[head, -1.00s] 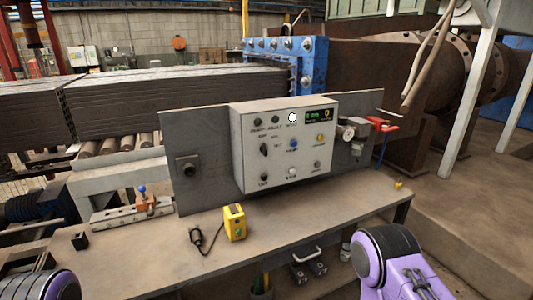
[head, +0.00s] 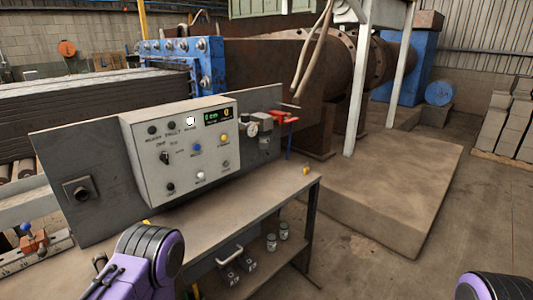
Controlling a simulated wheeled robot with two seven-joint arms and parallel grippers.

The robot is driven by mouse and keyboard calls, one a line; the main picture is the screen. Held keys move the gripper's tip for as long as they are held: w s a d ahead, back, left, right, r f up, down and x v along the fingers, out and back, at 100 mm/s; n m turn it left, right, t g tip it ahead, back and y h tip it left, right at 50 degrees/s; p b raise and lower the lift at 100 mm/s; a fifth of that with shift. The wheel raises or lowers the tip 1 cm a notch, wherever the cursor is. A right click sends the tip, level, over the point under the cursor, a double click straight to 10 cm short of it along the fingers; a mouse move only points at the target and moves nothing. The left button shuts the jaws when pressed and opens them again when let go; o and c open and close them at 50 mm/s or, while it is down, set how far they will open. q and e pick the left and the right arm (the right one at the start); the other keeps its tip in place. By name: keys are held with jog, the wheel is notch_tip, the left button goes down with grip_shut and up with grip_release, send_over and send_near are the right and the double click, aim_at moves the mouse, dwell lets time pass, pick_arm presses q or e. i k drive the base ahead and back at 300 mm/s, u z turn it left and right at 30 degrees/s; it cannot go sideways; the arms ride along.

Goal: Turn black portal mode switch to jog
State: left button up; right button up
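The black portal mode switch (head: 165,158) is a small dark rotary knob at the left of the grey control box's (head: 150,187) front face. Small labels sit above and beside it, too small to read surely, so I cannot tell its setting. Purple and black parts of my arms show at the bottom left-centre and the bottom right corner of the head view. Neither gripper shows, and no part of my arms touches the box.
The box is mounted on a grey panel (head: 100,190) standing on a workbench (head: 250,195). Red-handled valve parts (head: 283,116) sit at the panel's right. Jars (head: 271,242) stand on the lower shelf. Open concrete floor (head: 440,245) lies to the right.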

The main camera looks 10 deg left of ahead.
aim_at(164, 158)
jog(key=z, duration=1.25)
jog(key=k, duration=1)
jog(key=u, duration=1.4)
jog(key=i, duration=0.25)
